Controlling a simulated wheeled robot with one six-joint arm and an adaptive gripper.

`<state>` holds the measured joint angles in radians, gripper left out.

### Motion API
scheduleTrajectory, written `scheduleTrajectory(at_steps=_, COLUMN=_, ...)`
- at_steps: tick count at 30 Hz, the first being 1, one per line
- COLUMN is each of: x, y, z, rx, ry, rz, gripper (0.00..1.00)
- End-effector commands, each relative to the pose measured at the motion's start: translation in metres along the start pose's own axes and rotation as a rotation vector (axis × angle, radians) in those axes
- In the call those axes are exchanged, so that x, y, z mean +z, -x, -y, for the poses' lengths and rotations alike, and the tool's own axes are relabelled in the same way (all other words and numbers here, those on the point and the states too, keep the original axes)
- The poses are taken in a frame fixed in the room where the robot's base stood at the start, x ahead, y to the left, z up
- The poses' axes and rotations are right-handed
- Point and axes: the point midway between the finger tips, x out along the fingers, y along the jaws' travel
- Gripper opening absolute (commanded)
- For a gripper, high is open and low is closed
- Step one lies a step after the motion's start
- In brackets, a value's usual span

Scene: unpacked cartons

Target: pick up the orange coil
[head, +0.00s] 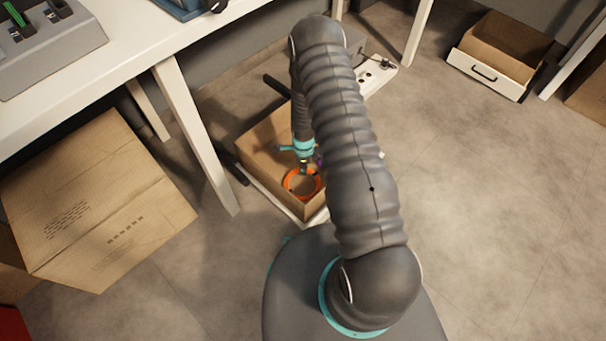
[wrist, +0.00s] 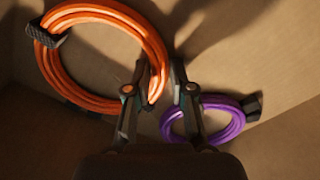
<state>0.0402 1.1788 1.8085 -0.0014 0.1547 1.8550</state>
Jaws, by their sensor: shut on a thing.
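The orange coil (wrist: 62,88) is a ring of bundled cable with a dark clip at its upper left in the wrist view. It also shows in the head view (head: 288,184) inside an open carton (head: 312,211). My gripper (wrist: 160,80) has its fingers on either side of the coil's right side and is shut on it. In the head view my gripper (head: 303,170) reaches down into the carton, partly hidden by my arm. I cannot tell whether the coil is clear of the carton floor.
A purple coil (wrist: 205,136) with a dark clip lies close to the right finger. The carton walls surround both coils. A closed carton (head: 95,200) and a white table leg (head: 195,135) stand to the left. Open floor (head: 490,210) lies to the right.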

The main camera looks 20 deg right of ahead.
Motion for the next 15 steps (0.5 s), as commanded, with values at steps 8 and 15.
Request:
scheduleTrajectory(at_steps=8, x=0.000, y=0.023, z=0.001, rx=-0.002, ry=0.000, rz=0.001, gripper=0.00)
scheduleTrajectory(at_steps=15, x=0.001, y=0.069, z=0.002, rx=-0.005, ry=0.000, rz=0.001, gripper=0.00)
